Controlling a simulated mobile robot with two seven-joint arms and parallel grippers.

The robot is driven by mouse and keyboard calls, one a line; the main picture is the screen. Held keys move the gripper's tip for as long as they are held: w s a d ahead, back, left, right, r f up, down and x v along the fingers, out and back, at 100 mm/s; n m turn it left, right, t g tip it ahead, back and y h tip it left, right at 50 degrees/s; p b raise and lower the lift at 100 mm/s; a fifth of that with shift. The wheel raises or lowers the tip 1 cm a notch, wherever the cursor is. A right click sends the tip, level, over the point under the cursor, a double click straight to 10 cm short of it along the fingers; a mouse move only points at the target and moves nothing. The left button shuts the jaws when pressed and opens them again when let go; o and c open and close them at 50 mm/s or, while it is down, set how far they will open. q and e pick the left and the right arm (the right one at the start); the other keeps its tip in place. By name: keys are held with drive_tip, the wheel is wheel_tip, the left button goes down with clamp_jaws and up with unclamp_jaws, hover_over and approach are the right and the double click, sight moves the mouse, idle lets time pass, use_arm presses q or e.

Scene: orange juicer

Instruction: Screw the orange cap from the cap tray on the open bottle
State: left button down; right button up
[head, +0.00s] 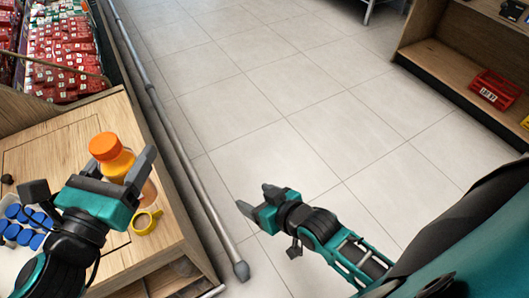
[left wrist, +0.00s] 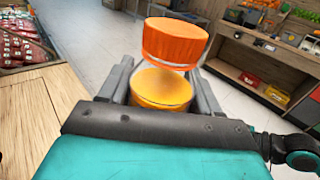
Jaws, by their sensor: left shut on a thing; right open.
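An orange cap (head: 104,146) is at the top of a bottle with a yellow shoulder (head: 118,166) in the head view. In the left wrist view the orange cap (left wrist: 175,42) is above the yellow bottle part (left wrist: 162,88), slightly tilted, with a pale band between them. I cannot tell whether the cap is threaded on. My left gripper (head: 124,172) is shut around the bottle below the cap, over the table. A white cap tray (head: 8,258) with several blue caps (head: 28,226) is at the lower left. My right gripper (head: 254,199) is open and empty over the floor.
A metal rail (head: 185,150) runs beside the table. Red packages (head: 65,55) fill a bin behind. Shelves with a red crate (head: 495,90) stand right. The floor between is clear.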

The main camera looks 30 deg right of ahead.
drive_tip(key=shift+n+h, duration=0.5)
drive_tip(key=s+d, duration=0.1)
drive_tip(key=s, duration=0.1)
drive_tip(key=s+d+f, duration=0.1)
drive_tip(key=s, duration=0.1)
drive_tip(key=shift+d+f, duration=0.1)
drive_tip(key=shift+d, duration=0.3)
